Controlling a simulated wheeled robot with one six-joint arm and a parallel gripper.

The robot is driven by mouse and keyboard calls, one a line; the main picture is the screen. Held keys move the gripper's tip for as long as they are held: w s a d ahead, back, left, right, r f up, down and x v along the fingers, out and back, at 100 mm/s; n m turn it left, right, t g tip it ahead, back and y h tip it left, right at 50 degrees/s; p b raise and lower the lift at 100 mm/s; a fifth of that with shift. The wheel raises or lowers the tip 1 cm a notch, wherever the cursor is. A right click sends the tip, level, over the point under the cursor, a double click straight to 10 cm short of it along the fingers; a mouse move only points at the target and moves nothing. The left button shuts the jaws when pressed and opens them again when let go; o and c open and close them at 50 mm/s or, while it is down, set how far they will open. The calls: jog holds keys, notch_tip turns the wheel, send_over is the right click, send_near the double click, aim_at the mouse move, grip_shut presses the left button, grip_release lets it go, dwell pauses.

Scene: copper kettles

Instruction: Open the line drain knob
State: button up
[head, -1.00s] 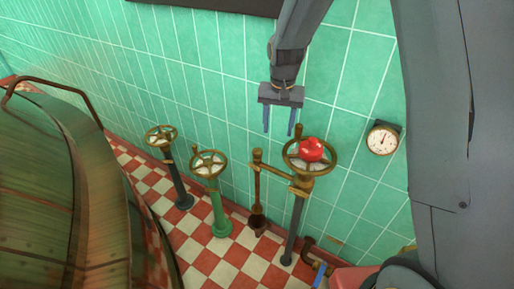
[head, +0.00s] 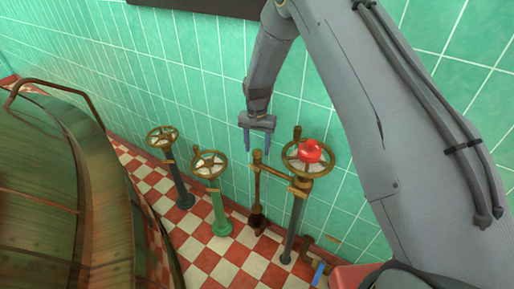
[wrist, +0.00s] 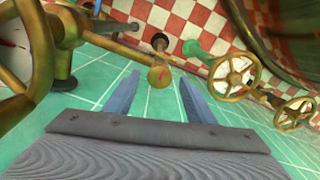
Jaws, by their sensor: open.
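A round brass knob (wrist: 160,76) with a red mark on its end tops a thin brass post; no label shows whether it is the line drain knob. It also shows in the head view (head: 257,156), left of a handwheel with a red centre (head: 309,153). My gripper (head: 257,147) is open and empty, pointing down above and behind this knob. In the wrist view the knob appears between and beyond the two fingertips (wrist: 159,84); whether they reach it I cannot tell.
Two more handwheels on posts, one green (head: 210,164) and one dark (head: 162,136), stand to the left. A brass arm (head: 275,173) links the knob's post to the red-centred wheel's post. A large copper kettle (head: 65,200) fills the left; green tiled wall (head: 190,60) lies behind.

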jog(key=shift+f, duration=0.7)
jog(key=shift+c, duration=0.4)
jog(key=c, duration=1)
jog(key=shift+o, duration=0.2)
